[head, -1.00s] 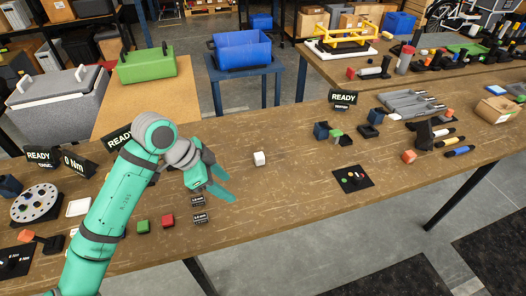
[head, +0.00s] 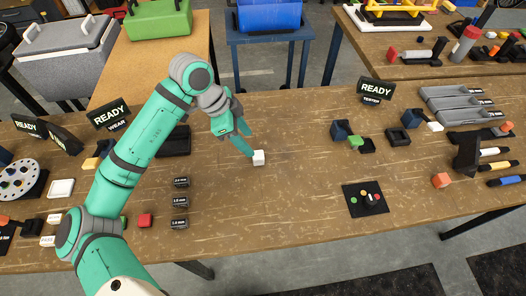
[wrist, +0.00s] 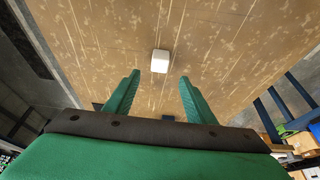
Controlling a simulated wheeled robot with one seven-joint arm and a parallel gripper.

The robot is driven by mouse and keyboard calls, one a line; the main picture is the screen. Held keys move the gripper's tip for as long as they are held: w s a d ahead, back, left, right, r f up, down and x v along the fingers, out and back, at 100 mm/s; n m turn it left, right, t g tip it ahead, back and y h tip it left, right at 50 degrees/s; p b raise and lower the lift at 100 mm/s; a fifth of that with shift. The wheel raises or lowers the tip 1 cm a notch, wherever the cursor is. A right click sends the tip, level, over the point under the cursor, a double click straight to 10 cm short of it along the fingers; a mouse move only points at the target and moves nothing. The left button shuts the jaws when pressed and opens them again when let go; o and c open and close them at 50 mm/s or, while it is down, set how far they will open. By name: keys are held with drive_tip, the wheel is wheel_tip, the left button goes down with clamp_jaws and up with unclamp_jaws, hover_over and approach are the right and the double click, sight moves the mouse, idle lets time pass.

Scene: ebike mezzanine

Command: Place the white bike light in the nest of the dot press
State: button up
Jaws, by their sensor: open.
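The white bike light (head: 258,158) is a small white block standing alone on the wooden bench, near the middle of the head view. In the wrist view the light (wrist: 160,61) lies just beyond the fingertips, roughly centred between them. My gripper (head: 246,141) is open and empty, close to the light on its upper left in the head view. The green fingers (wrist: 159,80) are spread apart in the wrist view, with nothing between them. I cannot tell which fixture is the dot press; no sign naming it is readable, and my arm hides part of the bench.
A READY tester sign (head: 376,91), a black open tray (head: 398,139) and a black button panel (head: 365,199) stand on the right.

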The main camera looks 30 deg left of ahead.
sight(258, 154)
drive_tip(key=shift+x, duration=3.95)
drive_tip(key=shift+a, duration=0.1)
drive_tip(key=c, duration=1.3)
drive_tip(key=shift+o, duration=0.2)
drive_tip(key=shift+r, duration=0.15)
